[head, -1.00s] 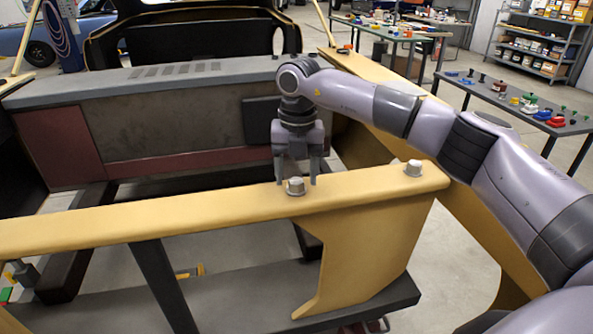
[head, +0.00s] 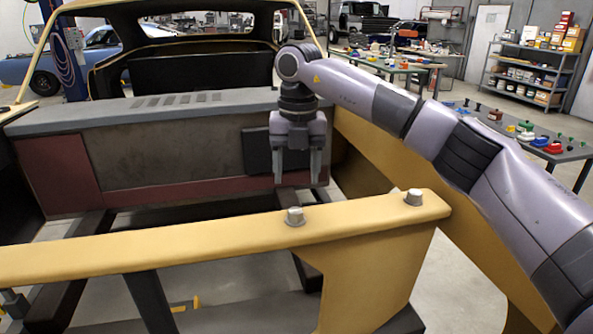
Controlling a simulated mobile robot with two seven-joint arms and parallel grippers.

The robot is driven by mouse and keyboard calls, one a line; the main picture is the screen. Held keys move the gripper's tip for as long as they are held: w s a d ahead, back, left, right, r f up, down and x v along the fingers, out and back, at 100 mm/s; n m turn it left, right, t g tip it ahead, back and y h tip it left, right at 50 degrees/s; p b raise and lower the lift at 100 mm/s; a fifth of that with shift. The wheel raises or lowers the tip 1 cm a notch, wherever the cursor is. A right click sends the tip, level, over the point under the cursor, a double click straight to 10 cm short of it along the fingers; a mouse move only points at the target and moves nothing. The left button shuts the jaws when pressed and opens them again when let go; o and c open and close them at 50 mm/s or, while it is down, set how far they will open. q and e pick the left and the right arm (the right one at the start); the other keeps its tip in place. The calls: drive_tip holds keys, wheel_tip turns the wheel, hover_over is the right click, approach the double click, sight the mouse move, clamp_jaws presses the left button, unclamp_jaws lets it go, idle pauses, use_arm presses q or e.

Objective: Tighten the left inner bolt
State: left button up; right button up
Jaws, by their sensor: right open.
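Two grey hex bolts stand upright on the yellow cross rail (head: 190,238) in the head view. One bolt (head: 295,217) is near the middle of the picture. The other bolt (head: 414,197) is near the rail's right end. My right gripper (head: 298,182) points down with its two fingers apart and nothing between them. In the picture its fingertips are just above the middle bolt, apart from it. How far behind or above the bolt they are is hard to tell. My left gripper is out of view.
A grey-topped bulkhead with a dark red panel (head: 65,175) spans behind the rail. A yellow side rail (head: 385,170) runs along the right beneath my right arm. Tables with small coloured parts and a shelf (head: 530,72) stand at the back right.

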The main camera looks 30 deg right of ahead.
wheel_tip(320, 180, up, 9)
drive_tip(key=p, duration=0.1)
idle(1.2)
drive_tip(key=shift+f, duration=0.15)
idle(0.3)
